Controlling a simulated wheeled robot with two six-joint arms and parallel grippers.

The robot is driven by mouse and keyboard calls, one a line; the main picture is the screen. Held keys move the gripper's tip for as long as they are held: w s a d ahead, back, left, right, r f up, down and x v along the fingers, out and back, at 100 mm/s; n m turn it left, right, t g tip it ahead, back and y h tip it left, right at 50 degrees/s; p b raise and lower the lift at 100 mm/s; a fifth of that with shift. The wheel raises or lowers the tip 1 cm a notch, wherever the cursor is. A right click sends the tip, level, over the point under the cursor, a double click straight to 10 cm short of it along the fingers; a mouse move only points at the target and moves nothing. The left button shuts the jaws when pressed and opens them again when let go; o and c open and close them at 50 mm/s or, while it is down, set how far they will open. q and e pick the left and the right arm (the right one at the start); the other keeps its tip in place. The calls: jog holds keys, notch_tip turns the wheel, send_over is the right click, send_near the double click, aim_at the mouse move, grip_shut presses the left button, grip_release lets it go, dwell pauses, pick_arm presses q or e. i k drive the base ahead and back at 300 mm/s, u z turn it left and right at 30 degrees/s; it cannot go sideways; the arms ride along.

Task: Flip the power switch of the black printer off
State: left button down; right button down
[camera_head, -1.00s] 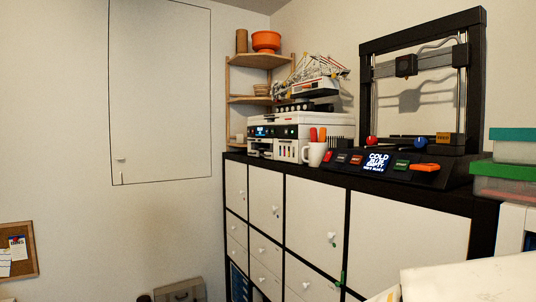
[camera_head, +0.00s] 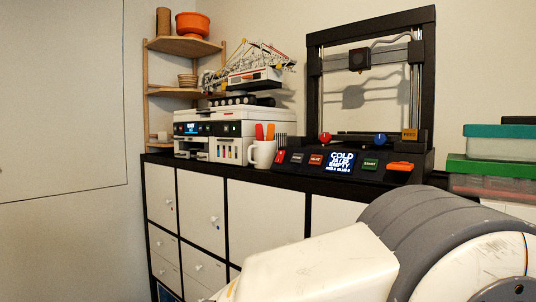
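The black printer (camera_head: 312,100) is an open-frame 3D printer standing on the shelf unit at centre right. Its sloped front panel holds a lit display (camera_head: 341,163) reading "COLD BLUE EMPTY". Red, dark and green labelled buttons sit around the display, and an orange piece (camera_head: 400,166) lies at the panel's right end. A small red control (camera_head: 280,157) is at the panel's left end; I cannot tell whether it is the power switch. A white and grey arm link of mine fills the lower right. Neither gripper is in view.
Green-lidded boxes (camera_head: 490,166) stand at the right. A wooden corner shelf (camera_head: 182,46) is behind.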

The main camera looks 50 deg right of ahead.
aim_at(279, 159)
jog(key=z, duration=0.55)
jog(key=i, duration=0.85)
jog(key=z, duration=0.65)
